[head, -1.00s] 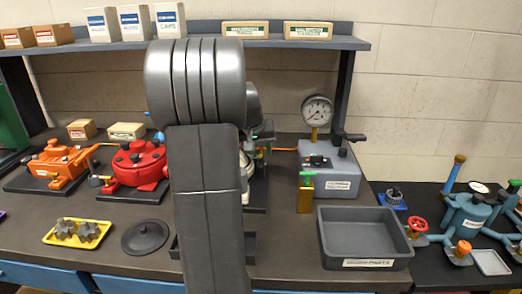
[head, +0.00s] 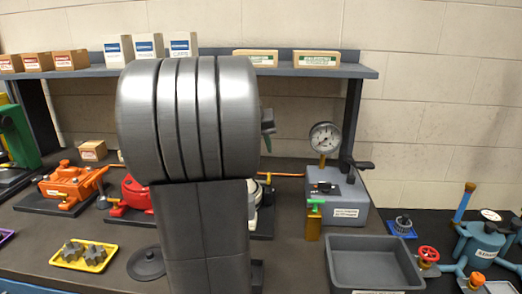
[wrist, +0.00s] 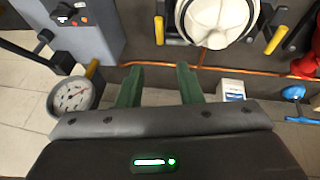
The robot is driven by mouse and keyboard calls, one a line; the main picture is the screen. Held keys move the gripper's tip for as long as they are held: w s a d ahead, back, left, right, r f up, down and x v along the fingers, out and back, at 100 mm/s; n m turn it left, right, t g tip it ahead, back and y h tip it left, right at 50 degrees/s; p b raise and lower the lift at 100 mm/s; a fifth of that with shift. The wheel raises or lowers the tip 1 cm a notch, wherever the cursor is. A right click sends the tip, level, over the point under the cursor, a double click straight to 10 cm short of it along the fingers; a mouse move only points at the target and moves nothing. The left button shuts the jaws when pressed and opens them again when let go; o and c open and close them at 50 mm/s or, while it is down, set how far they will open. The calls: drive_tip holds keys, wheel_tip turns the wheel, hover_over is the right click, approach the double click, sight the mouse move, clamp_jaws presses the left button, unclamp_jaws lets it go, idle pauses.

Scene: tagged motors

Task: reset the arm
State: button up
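My arm (head: 205,225) rises in the middle of the head view, with a thick ribbed grey joint at its top. Most of my gripper is hidden behind that joint; only a small dark green part shows at its right. In the wrist view my gripper (wrist: 159,78) has its two green fingers well apart, with nothing between them. An orange line on the bench shows beyond the fingertips. The pressure gauge (wrist: 72,95) is left of the fingers, and a white round-topped motor (wrist: 215,20) lies beyond them to the right.
The bench holds an orange motor (head: 72,186), a red motor (head: 137,193) partly behind my arm, a yellow tray (head: 83,257) with gears, a grey gauge box (head: 345,208) and a grey bin (head: 375,262). A shelf (head: 350,70) with boxes spans the back.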

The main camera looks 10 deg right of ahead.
sight(269, 174)
drive_tip(key=shift+f, duration=0.1)
drive_tip(key=x, duration=1.3)
drive_tip(key=shift+w+d+f+b, duration=0.1)
drive_tip(key=shift+f+b, duration=0.1)
drive_tip(key=shift+b, duration=0.15)
drive_tip(key=shift+w+f, duration=0.1)
drive_tip(key=shift+f, duration=0.05)
drive_tip(key=shift+d, duration=0.1)
